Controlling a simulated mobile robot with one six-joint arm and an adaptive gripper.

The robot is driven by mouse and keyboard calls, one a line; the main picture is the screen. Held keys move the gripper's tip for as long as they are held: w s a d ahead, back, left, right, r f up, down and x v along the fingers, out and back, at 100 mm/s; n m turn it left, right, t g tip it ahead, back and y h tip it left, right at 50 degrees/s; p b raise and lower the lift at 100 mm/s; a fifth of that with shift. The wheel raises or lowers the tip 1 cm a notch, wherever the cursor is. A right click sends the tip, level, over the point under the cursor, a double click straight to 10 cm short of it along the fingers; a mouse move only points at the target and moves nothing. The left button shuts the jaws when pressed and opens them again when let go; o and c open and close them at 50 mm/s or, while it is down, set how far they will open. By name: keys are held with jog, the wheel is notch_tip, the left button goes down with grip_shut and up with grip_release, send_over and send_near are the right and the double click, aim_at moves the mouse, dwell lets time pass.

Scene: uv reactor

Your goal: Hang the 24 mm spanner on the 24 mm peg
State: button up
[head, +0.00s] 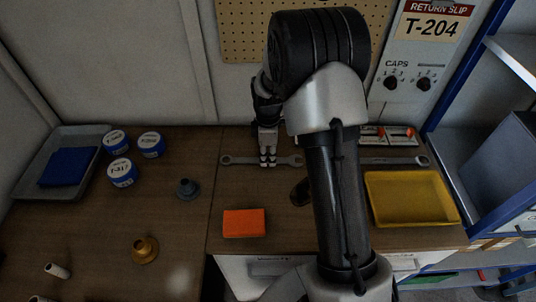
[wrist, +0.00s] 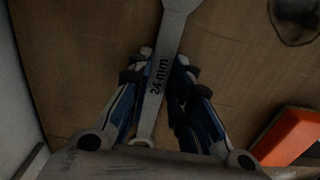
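The 24 mm spanner (head: 240,160) is a grey metal spanner lying on the brown worktop below the pegboard. Its "24 mm" marking is readable on the shank in the wrist view (wrist: 158,82). My gripper (head: 268,161) is low over the middle of the spanner. In the wrist view my gripper's fingers (wrist: 164,66) stand on either side of the shank, with a narrow gap visible on the left, so they look part open. The beige pegboard (head: 236,30) is at the back, partly hidden by my arm. I cannot make out the 24 mm peg.
Another spanner (head: 395,160) lies at right. An orange block (head: 244,223) and yellow tray (head: 412,222) are nearer. Left are blue-labelled tubs (head: 122,172), a grey flanged part (head: 187,189), a brass part (head: 145,249) and a grey tray (head: 62,192). Blue shelving (head: 450,110) bounds the right.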

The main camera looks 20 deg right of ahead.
jog(key=o, duration=0.4)
jog(key=shift+o, duration=0.2)
